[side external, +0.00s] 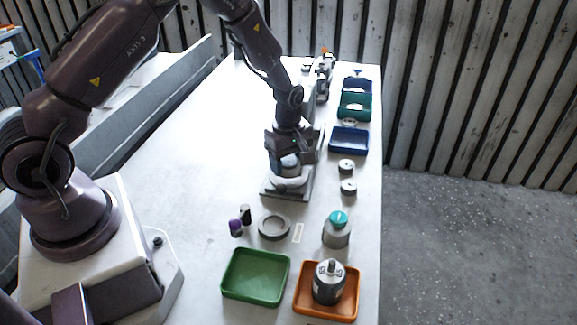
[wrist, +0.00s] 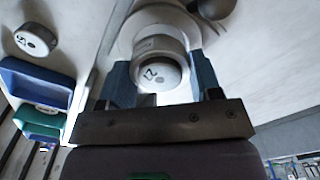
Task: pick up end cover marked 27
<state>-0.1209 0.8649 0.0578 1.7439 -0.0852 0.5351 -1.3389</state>
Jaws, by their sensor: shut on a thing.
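My gripper (side external: 288,155) is pointed down over the grey housing (side external: 288,184) on its base plate, in the middle of the table. In the wrist view its two blue fingers (wrist: 161,78) are shut on a round, pale end cover (wrist: 158,73), one finger on each side. The dark marking on its face appears to read 27. Behind the cover, the pale round housing (wrist: 150,30) shows close by. I cannot tell whether the cover touches the housing. In the side view the cover is mostly hidden by the gripper.
Two small round covers (side external: 347,187) stand to the right; a marked one shows in the wrist view (wrist: 35,40). Blue (side external: 348,148) and teal (side external: 342,114) bins lie behind. Green (side external: 232,296) and orange (side external: 303,313) trays, a grey ring (side external: 262,227) and a teal-topped part (side external: 337,238) are in front.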

